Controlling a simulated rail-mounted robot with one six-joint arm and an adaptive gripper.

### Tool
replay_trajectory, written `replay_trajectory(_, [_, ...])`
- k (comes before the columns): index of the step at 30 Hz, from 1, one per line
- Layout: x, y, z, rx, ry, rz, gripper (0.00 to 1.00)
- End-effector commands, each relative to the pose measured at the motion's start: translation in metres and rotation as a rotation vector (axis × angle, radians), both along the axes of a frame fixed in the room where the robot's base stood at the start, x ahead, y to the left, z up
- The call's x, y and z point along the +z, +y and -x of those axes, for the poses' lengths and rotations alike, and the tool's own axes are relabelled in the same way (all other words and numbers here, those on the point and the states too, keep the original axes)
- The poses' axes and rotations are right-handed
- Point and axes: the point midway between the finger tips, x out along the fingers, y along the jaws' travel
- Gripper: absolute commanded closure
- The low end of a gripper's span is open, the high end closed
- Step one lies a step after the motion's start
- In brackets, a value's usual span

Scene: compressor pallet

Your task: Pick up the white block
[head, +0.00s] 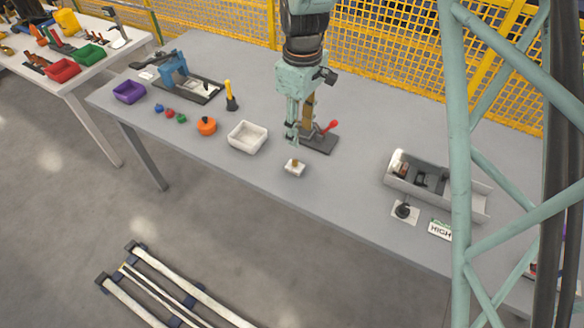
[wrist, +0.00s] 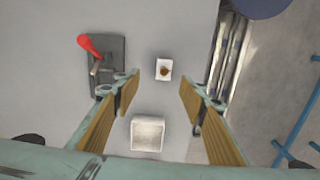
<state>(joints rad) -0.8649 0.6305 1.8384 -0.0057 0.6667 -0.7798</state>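The white block (head: 295,168) lies on the grey table near its front edge, with a small brown knob on top. In the wrist view the white block (wrist: 164,68) is near the middle, beyond and between the fingertips. My gripper (head: 300,136) hangs above the table, behind the block in the head view. In the wrist view my gripper (wrist: 158,84) has its fingers wide apart with nothing between them. The block is apart from the fingers and fully visible in both views.
A white bin (head: 247,138) stands left of the block. A dark base plate with a red lever (head: 329,127) stands close behind my gripper. An orange pot (head: 207,126) is farther left. A grey tray (head: 470,200) stands to the right. The table between block and tray is clear.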

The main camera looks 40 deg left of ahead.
Motion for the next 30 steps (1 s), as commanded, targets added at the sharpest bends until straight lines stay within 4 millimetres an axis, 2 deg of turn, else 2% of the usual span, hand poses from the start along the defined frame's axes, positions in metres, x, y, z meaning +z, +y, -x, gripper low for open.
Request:
replay_trajectory(6, [-0.008, 0.011, 0.008, 0.038, 0.006, 0.002, 0.61])
replay_trajectory(20, [-0.014, 0.011, 0.008, 0.037, 0.007, 0.003, 0.61])
replay_trajectory(30, [-0.05, 0.01, 0.009, 0.037, 0.009, 0.005, 0.61])
